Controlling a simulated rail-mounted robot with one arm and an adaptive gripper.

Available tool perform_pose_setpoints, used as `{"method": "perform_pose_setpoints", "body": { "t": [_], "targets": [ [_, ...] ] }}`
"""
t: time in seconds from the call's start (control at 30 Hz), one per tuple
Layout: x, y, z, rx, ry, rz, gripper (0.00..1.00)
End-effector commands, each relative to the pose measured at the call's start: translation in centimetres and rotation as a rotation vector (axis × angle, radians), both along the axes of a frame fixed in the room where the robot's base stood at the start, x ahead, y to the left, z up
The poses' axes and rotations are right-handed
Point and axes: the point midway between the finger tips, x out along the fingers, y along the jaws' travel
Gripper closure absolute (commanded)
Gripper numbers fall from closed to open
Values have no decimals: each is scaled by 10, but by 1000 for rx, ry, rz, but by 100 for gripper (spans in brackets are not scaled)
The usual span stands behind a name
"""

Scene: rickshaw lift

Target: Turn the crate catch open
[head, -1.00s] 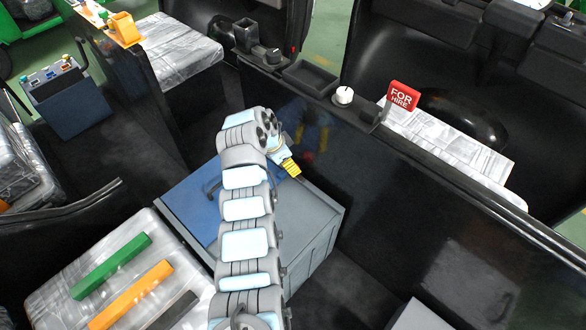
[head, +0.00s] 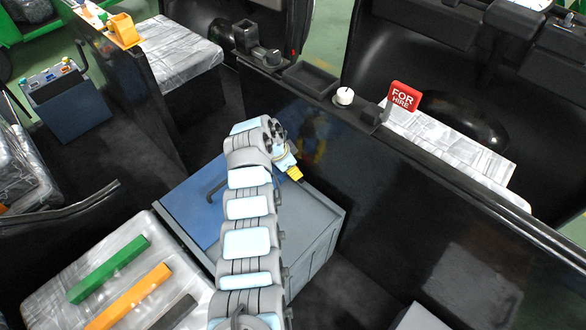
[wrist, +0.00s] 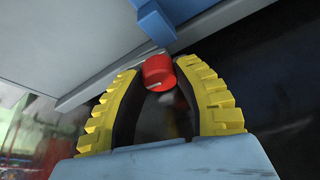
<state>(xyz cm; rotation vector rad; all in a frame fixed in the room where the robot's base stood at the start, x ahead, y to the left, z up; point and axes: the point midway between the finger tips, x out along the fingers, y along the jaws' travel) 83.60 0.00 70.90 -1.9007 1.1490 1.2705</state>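The crate (head: 325,222) is a grey box with a blue section on its top, standing on the floor beside the dark partition. The red catch (wrist: 158,73) sits at the crate's edge below a blue bracket (wrist: 168,20) in the wrist view, with a pale mark on its face. My gripper (wrist: 157,70) has yellow ribbed fingers on both sides of the catch. The right fingertip is very close to it; a small gap shows at the left. My gripper (head: 294,173) is at the crate's far edge in the head view, where the catch is hidden.
The dark partition (head: 400,190) runs close behind my gripper, with a white knob (head: 344,96) and a red sign (head: 404,97) on top. A seat with green, orange and dark bars (head: 130,290) stands at the lower left. Floor shows right of the crate.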

Motion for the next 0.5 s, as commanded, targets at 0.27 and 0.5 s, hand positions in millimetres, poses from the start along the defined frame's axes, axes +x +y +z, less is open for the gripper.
{"method": "perform_pose_setpoints", "body": {
  "t": [0.27, 0.5],
  "targets": [
    [0, -1, 5, 0, 0, 43, 100],
    [0, -1, 2, -1, -1, 122, 100]
  ]
}}
